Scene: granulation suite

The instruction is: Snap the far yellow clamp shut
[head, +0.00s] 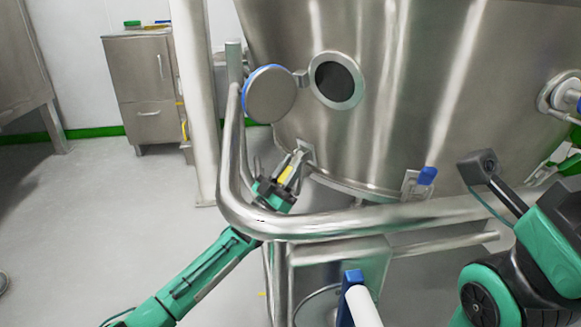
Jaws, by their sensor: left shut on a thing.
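The yellow clamp (287,174) is at the lower left edge of the big steel vessel (420,90), beside a small metal bracket on its wall. My left gripper (291,168) reaches up from the lower left, behind the steel rail, and is shut on the clamp. The gripper covers most of the clamp, so I cannot tell how far its lever is closed. My right arm comes in at the lower right, in front of the vessel; its dark end is near the vessel wall, and its jaws cannot be made out.
A thick bent steel rail (330,222) runs in front of the vessel and close over my left arm. An open round port (335,80) with a blue-rimmed cover (271,94) is above. A blue-handled latch (427,176) is to the right. Floor at left is clear.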

